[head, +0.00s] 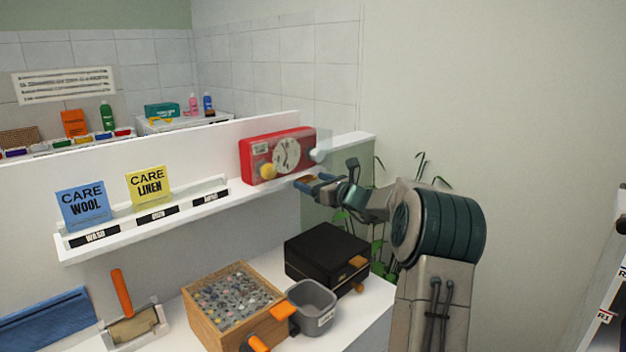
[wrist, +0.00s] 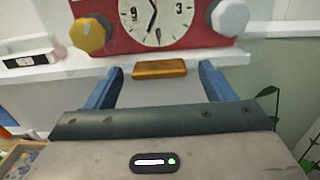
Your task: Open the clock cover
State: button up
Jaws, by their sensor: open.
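The red clock (head: 258,148) stands on the white ledge, with a round white dial, a yellow knob and a pale knob. In the wrist view the clock (wrist: 185,40) fills the top, its dial partly cut off. A clear cover (head: 322,145) shows faintly in front of its face; its outline is hard to make out. A gold-orange tab (wrist: 159,68), apparently the cover's handle, lies below the clock face between my fingertips. My gripper (head: 312,184) is open at the clock's lower front. Blue fingers flank the tab with gaps at both sides; contact is not visible.
The white ledge (head: 355,138) runs behind and beside the clock. Below are a black box (head: 325,250), a grey bin (head: 312,302) and a wooden tray of pebbles (head: 195,300). A plant (head: 420,165) is behind my arm.

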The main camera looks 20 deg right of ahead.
jog(key=shift+w+a, duration=0.1)
jog(key=shift+w, duration=0.2)
